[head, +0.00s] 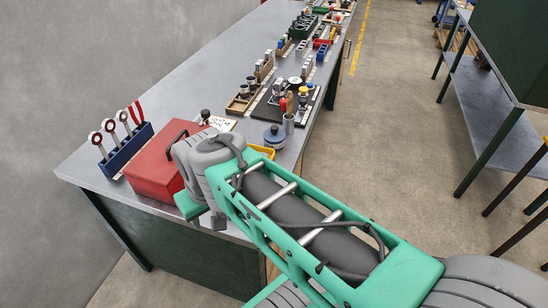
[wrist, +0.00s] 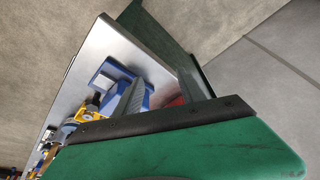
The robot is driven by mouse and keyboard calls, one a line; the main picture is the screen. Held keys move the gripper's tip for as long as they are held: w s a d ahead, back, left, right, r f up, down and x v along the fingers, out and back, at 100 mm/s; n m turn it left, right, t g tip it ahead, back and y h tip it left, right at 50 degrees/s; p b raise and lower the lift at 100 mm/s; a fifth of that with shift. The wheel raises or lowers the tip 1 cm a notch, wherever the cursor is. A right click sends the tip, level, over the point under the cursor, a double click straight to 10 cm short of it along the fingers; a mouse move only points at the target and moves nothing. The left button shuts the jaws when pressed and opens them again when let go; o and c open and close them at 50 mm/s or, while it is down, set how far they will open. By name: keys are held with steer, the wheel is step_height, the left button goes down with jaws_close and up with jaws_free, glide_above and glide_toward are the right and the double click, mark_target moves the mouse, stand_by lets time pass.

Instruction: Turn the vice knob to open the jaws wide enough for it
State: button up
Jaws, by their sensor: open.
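My gripper (wrist: 165,74) shows in the wrist view with its two grey fingers apart and nothing between them that I can see being held. A blue thing with a grey plate (wrist: 108,80), which may be the vice, stands on the bench beyond and beside the left finger. The finger covers part of it. I cannot make out its knob or how wide its jaws are. In the head view my arm crosses the front of the bench and hides that area; no vice can be made out there.
A red toolbox (head: 158,172) and a blue rack of tools (head: 125,150) stand at the near left of the bench (head: 95,171). Several small parts line the far bench.

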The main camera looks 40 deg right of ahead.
steer(key=shift+o, duration=0.5)
steer(key=w+d+r+m+g+p, duration=0.1)
steer(key=w+d+r+m+p, duration=0.2)
steer(key=w+d, duration=0.3)
steer(key=shift+d+m, duration=0.6)
steer(key=shift+d, duration=0.25)
steer(key=w+d+f+m+p, duration=0.1)
steer(key=d+m, duration=0.1)
steer(key=d, duration=0.2)
steer(key=w+d+f+m+g+p, duration=0.1)
steer(key=d, duration=0.4)
steer(key=w+d+f+m+g+p, duration=0.1)
steer(key=d+m, duration=0.1)
steer(key=d, duration=0.3)
steer(key=shift+f+m, duration=0.15)
steer(key=shift+m, duration=0.15)
steer(key=f, duration=0.4)
steer(key=f+p, duration=0.1)
steer(key=f, duration=0.1)
steer(key=shift+w+a+f, duration=0.15)
steer(key=shift+a+f, duration=0.1)
steer(key=shift+f, duration=0.45)
steer(key=shift+c, duration=0.2)
jaws_close()
